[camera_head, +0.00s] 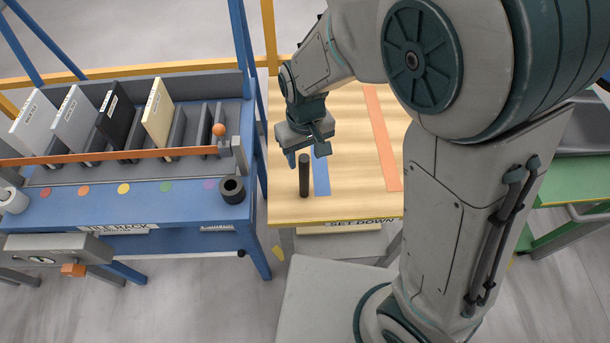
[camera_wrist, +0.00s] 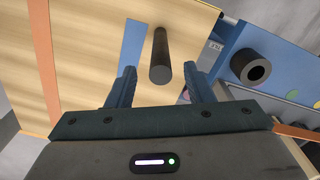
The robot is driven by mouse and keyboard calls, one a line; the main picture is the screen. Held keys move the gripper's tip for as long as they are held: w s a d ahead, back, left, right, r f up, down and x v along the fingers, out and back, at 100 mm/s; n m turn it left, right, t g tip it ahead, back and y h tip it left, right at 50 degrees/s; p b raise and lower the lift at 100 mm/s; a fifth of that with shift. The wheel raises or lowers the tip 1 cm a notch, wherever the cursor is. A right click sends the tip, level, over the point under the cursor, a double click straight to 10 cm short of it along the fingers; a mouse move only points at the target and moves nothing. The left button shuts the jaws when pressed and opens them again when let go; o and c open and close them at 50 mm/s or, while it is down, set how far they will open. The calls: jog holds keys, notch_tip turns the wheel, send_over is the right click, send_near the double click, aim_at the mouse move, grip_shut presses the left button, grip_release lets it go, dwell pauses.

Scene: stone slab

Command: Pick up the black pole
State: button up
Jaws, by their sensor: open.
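The black pole (camera_head: 304,176) stands upright on the light wooden table (camera_head: 354,175), near its left front part and beside a blue stripe. In the wrist view the pole (camera_wrist: 160,56) shows beyond the fingertips, lined up with the gap between them. My gripper (camera_head: 306,156) is open and empty, a little above and behind the pole in the head view. In the wrist view its two fingers (camera_wrist: 160,82) are spread wide, with the pole's near end at the gap. I cannot tell whether the pole's top is between the fingers.
A blue file rack (camera_head: 150,210) with several upright folders stands to the left. A short dark hollow cylinder (camera_head: 233,189) sits on its right front corner. An orange bar (camera_head: 110,156) crosses the rack. An orange stripe (camera_head: 382,137) and a "SET DOWN" label (camera_head: 362,223) mark the table.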

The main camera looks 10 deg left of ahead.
aim_at(304, 178)
jog(key=shift+w+a+f, duration=0.1)
jog(key=shift+f, duration=1.05)
jog(key=shift+w+a+f, duration=0.1)
jog(key=shift+f, duration=1.05)
grip_shut()
jog(key=shift+r, duration=0.1)
